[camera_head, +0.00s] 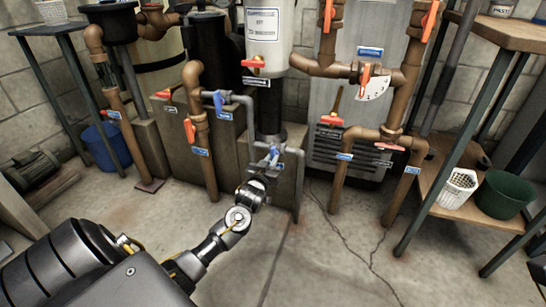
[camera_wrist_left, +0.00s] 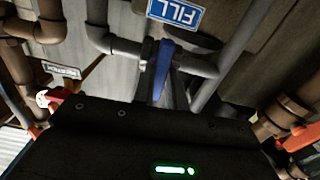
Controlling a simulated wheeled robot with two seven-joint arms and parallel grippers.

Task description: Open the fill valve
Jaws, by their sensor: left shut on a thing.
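The fill valve's blue lever (camera_head: 274,156) sits on a grey pipe low in the middle of the head view. In the left wrist view, the blue lever (camera_wrist_left: 163,68) runs down from the grey pipe, across its line, toward my gripper, under a blue FILL label (camera_wrist_left: 176,12). My left gripper (camera_head: 268,172) reaches in from below and is shut on the lever; its fingers (camera_wrist_left: 172,95) partly hide behind the dark gripper body. The lever's far end is hidden. My right gripper is in neither view.
Another blue lever (camera_head: 218,101) sits on a grey pipe up and left. Brown pipes with red levers (camera_head: 190,130) stand left and right. A wooden shelf (camera_head: 455,185) holds a white basket (camera_head: 457,188) and green bucket (camera_head: 504,194). The front concrete floor (camera_head: 330,255) is clear.

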